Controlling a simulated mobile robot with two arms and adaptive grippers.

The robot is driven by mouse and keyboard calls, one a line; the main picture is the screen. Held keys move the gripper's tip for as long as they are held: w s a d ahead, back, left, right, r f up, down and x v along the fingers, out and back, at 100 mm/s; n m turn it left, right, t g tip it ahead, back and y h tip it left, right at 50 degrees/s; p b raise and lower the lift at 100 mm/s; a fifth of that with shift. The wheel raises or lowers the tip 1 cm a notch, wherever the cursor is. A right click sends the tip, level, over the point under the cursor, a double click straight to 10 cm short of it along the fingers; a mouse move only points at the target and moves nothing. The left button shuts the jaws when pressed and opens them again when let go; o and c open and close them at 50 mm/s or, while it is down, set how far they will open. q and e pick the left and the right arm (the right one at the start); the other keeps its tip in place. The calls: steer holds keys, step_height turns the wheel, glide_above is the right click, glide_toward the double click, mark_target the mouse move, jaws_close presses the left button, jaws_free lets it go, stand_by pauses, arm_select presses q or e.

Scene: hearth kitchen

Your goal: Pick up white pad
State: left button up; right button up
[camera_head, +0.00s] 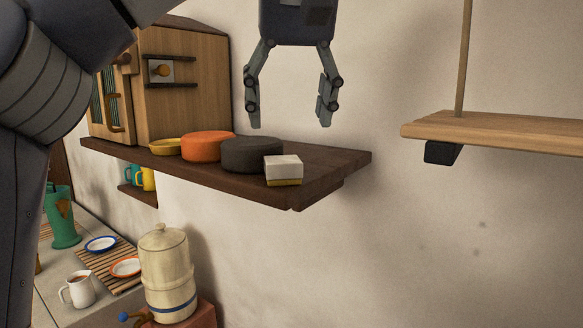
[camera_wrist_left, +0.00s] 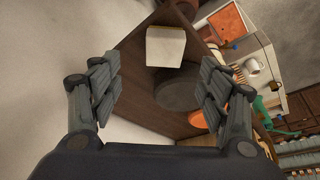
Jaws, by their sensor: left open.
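The white pad (camera_head: 283,167) is a small white block with a yellowish lower layer. It sits at the right front end of the dark wooden shelf (camera_head: 225,186), beside a dark grey round thing. It also shows in the left wrist view (camera_wrist_left: 165,46), beyond the fingertips and between their lines. My left gripper (camera_head: 290,122) is open and empty, pointing down above the shelf's right part, apart from the pad. Its fingers also show in the left wrist view (camera_wrist_left: 163,78). My right gripper is not in view.
The dark grey round thing (camera_head: 251,155), an orange round thing (camera_head: 207,146) and a yellow dish (camera_head: 165,147) stand left of the pad. A wooden cabinet (camera_head: 188,90) is behind them. Another shelf (camera_head: 500,130) is at right. A cream dispenser (camera_head: 165,265) stands below.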

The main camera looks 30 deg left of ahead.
mark_target(283, 160)
arm_select(q)
steer(key=f, duration=0.2)
steer(key=a, duration=0.1)
steer(key=shift+s+f, duration=0.4)
steer(key=shift+w+a+f, duration=0.15)
steer(key=shift+w+f, duration=0.05)
steer(key=shift+w, duration=0.05)
steer(key=x, duration=0.4)
steer(key=shift+w+f, duration=0.1)
steer(key=shift+w, duration=0.35)
steer(key=shift+f, duration=0.3)
steer(key=shift+a+f, duration=0.15)
steer(key=shift+c, duration=1.1)
steer(key=c, duration=0.4)
steer(key=shift+d, duration=0.25)
steer(key=c, duration=0.5)
steer(key=shift+a, duration=0.1)
steer(key=shift+c, duration=0.3)
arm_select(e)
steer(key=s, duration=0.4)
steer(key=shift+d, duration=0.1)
